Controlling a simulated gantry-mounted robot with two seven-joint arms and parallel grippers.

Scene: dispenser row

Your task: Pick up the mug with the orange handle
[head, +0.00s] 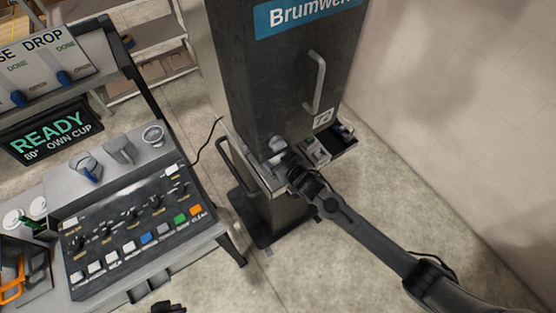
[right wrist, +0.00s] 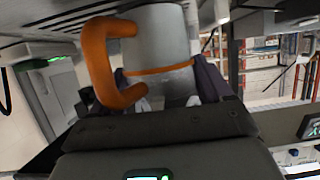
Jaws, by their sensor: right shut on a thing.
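The mug (right wrist: 158,45) is grey with a thin orange band and a thick orange handle (right wrist: 108,65). In the right wrist view it sits between the fingers of my right gripper (right wrist: 168,98), with the handle to the left. My right gripper is shut on it. In the head view my right gripper (head: 285,160) is at the lower front of the dark Brumwell cabinet (head: 285,80), and a pale part of the mug (head: 277,144) shows beside it. The handle is hidden there. A small dark shape at the bottom edge looks like the tip of my left gripper (head: 168,307); its opening is unclear.
A small ledge with an open tray (head: 343,138) juts from the cabinet, close to my right gripper. A control panel (head: 140,235) with knobs and coloured buttons stands at left, below a READY screen (head: 48,132). Orange-framed items (head: 14,290) lie far left. The floor at right is clear.

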